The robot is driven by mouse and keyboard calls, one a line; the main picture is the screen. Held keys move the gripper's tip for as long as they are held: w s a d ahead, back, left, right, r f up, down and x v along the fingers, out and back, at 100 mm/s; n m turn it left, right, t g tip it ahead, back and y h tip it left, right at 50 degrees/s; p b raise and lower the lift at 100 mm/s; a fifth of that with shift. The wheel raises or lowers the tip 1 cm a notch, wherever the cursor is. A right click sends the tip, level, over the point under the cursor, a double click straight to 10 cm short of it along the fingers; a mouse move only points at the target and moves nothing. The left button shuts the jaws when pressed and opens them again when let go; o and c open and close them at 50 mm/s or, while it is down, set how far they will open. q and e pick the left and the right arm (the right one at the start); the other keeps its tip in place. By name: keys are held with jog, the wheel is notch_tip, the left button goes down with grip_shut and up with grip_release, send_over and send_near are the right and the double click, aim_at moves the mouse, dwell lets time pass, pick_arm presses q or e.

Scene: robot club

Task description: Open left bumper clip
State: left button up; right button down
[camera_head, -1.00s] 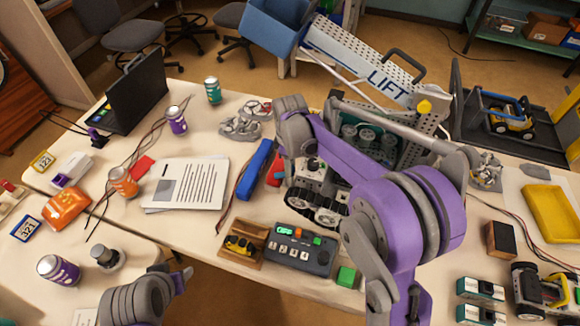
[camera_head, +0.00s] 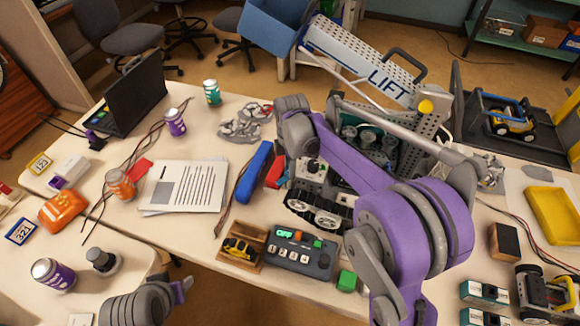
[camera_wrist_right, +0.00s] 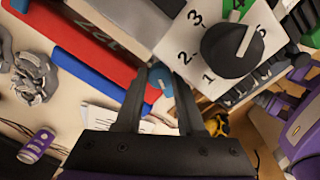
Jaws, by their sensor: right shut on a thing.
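My right gripper (camera_wrist_right: 160,80) points down at the tracked robot (camera_head: 318,210) in the middle of the table. In the right wrist view its two dark fingers close around a small round blue piece (camera_wrist_right: 160,77), by the end of a red bar. I cannot tell for sure that this piece is the left bumper clip. A red bumper bar marked with white-grey digits (camera_wrist_right: 84,38) runs along the robot's side. In the head view the right fingertips are hidden behind my own wrist. My left gripper (camera_head: 182,288) is low at the left, away from the robot; its jaws are unclear.
A dial with numbers (camera_wrist_right: 232,48) sits close beside the right fingers. A blue bar (camera_head: 254,172) and a red bar (camera_head: 275,171) lie left of the robot. A control box (camera_head: 298,252) stands in front. Papers (camera_head: 185,187) lie farther left.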

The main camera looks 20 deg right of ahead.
dwell(0.3)
jog(key=c, duration=0.5)
grip_release()
